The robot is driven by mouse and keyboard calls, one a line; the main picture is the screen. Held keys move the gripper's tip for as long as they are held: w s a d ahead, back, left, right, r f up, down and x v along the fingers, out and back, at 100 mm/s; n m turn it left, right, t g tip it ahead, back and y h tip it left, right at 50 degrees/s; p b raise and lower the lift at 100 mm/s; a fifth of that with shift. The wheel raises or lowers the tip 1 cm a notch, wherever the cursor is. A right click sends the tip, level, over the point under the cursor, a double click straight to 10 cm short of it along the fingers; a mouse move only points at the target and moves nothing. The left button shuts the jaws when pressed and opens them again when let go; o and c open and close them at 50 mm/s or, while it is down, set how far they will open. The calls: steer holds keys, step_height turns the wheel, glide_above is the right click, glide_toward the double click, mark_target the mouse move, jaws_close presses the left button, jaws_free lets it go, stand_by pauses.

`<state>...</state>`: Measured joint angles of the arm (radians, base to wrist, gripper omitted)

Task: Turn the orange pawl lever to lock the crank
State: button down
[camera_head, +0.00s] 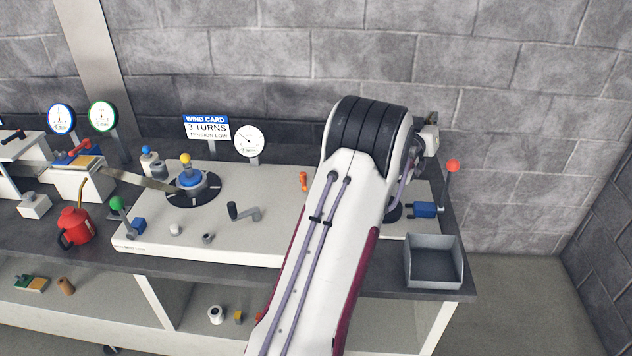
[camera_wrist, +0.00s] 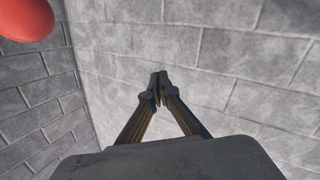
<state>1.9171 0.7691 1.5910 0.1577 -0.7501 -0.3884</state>
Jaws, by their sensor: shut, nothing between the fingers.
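A small orange piece (camera_head: 303,181), which looks like the pawl lever, stands on the white panel just left of my arm; its pose is too small to tell. A small crank with a dark grip (camera_head: 243,212) lies on the panel's front middle. My arm hides the gripper's fingers in the head view and covers part of the panel.
A red ball on a rod (camera_head: 453,166) stands at the right end and a red ball (camera_wrist: 25,18) shows close by in the wrist view. A blue block (camera_head: 427,209) and a grey open bin (camera_head: 434,283) are at right. A red can (camera_head: 75,228) is left.

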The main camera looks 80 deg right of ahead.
steer(key=w+a+f+t+y, duration=0.4)
steer(key=w+a+f+t, duration=0.1)
steer(key=w+t, duration=0.4)
steer(key=w+a+f+t+y, duration=0.4)
steer(key=w+a+f+t, duration=0.2)
steer(key=w, duration=0.5)
steer(key=shift+a+t, duration=0.95)
steer(key=shift+t, duration=0.95)
steer(key=shift+w, duration=0.1)
